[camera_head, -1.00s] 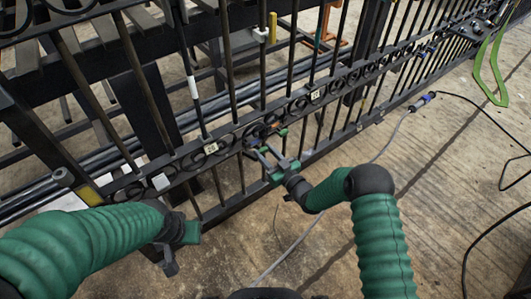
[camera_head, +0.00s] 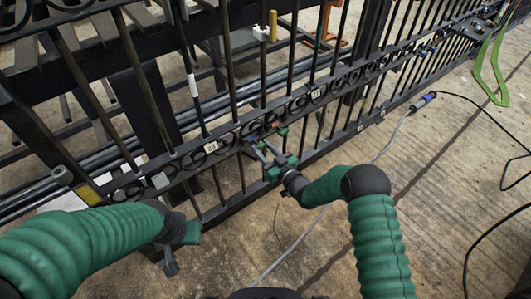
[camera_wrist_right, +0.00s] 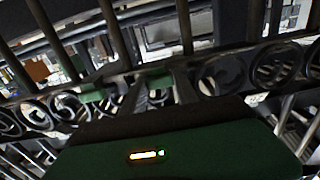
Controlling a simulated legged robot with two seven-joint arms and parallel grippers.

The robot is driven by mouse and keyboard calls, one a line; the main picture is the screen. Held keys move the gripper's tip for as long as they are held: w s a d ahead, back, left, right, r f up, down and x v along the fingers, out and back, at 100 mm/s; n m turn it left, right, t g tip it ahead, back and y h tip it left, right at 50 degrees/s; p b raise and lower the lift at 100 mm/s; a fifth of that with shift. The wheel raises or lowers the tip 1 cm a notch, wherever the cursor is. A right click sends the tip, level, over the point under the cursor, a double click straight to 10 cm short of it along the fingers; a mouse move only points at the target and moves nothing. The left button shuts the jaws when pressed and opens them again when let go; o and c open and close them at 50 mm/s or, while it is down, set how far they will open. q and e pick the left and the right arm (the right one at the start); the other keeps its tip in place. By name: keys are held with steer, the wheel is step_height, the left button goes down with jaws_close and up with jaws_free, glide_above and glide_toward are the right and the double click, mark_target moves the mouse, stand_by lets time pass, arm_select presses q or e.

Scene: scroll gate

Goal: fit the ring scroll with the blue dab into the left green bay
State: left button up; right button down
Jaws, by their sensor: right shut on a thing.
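My right gripper (camera_head: 267,141) is at the gate's scroll band, near the middle of the head view. Its green-tipped fingers are shut on a dark ring scroll, mostly hidden between them. In the right wrist view the two green fingertips (camera_wrist_right: 127,87) stand against the row of scrolls, with dark metal between them. I cannot make out the blue dab clearly, nor whether the held scroll is seated in the band. The left green bay cannot be told apart from the green fingertips. My left gripper (camera_head: 170,257) hangs low at the left, away from the band; its jaws are unclear.
The black gate (camera_head: 233,80) has upright bars and a band of ring scrolls running from lower left to upper right. Small white tags (camera_head: 211,147) sit on the band.

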steer(key=shift+w+a, duration=0.15)
steer(key=shift+w, duration=0.15)
steer(key=c, duration=1.3)
jaws_free()
steer(key=o, duration=0.4)
steer(key=shift+s+p, duration=0.2)
steer(key=shift+p, duration=0.15)
steer(key=p+v, duration=0.7)
steer(key=v, duration=0.9)
steer(key=shift+s, duration=0.15)
